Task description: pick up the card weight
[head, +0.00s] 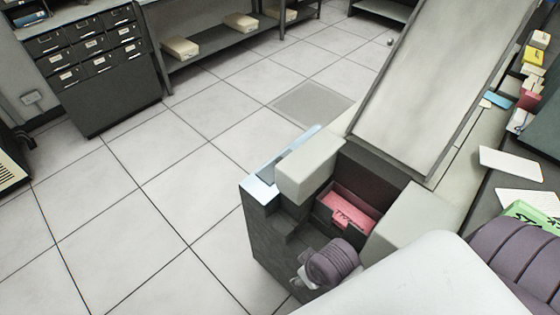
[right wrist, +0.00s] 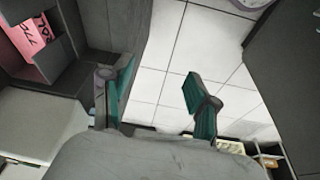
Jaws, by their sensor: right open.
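I cannot clearly make out the card weight in either view. A pink card stack (head: 350,207) with dark markings lies in a dark recess of the grey card machine (head: 262,232), between two pale grey blocks. The pink stack also shows at the upper left of the right wrist view (right wrist: 28,40). My right gripper (right wrist: 158,76) is open, with its teal-padded fingers apart and only floor visible between them. It is to one side of the pink stack, beside the machine's dark wall. Its fingertips are not clear in the head view. My left gripper is not in view.
The pale blocks, left (head: 308,167) and right (head: 408,226), rise beside the recess. A large sloping panel (head: 420,75) stands behind. A counter at the right holds cards and small boxes. A drawer cabinet (head: 105,85) stands far left. The tiled floor (head: 150,195) is clear.

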